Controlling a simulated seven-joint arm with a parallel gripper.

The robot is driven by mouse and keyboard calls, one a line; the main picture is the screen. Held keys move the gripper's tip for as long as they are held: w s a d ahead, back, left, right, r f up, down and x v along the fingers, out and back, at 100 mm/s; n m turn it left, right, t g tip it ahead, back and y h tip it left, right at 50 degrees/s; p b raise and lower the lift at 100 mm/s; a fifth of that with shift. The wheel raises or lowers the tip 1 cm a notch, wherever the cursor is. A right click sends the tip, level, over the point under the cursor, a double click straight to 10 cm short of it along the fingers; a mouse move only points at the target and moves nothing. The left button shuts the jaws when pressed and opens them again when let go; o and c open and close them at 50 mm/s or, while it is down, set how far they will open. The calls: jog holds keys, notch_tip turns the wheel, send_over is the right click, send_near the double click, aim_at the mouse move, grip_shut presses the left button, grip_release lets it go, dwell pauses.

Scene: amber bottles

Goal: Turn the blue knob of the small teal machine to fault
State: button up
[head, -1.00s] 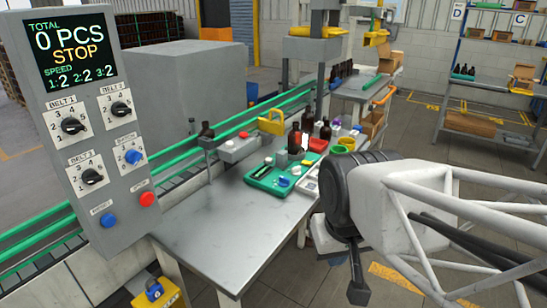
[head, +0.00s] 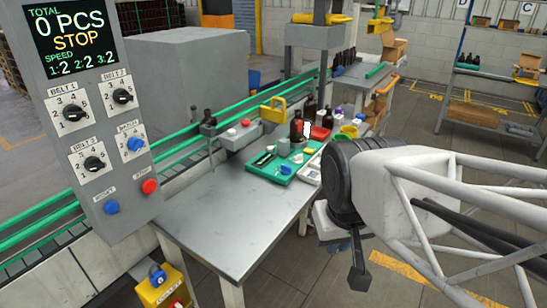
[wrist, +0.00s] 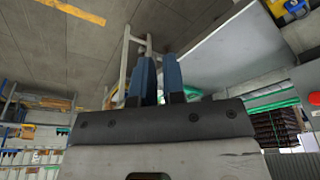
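On the metal table stands a teal, tray-like thing (head: 257,173) with a small blue part (head: 286,170) and several small items on it. I cannot tell from here whether it is the small teal machine, or whether the blue part is its knob. No "fault" mark is readable. My gripper (head: 359,272) hangs low at the right of the table's front, apart from it and pointing down. In the wrist view its two blue fingers (wrist: 161,78) stand close together with a narrow gap and nothing seen between them.
A grey control panel (head: 70,137) with knobs and buttons stands at the left, its screen reading STOP. A yellow box (head: 160,292) with a blue knob is below it. Brown bottles (head: 297,127) stand behind the teal thing. The table's front part (head: 225,225) is bare.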

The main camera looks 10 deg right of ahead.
jog(key=o, duration=0.5)
jog(key=shift+w+r, duration=0.1)
jog(key=shift+w, duration=0.2)
jog(key=shift+c, duration=0.2)
jog(key=n+g, duration=0.3)
jog(key=n, duration=0.6)
send_over(286, 169)
notch_tip(286, 169, down, 5)
jog(key=shift+w+d, duration=0.1)
jog(key=shift+w, duration=0.25)
jog(key=shift+f, duration=4.05)
jog(key=shift+c, duration=0.3)
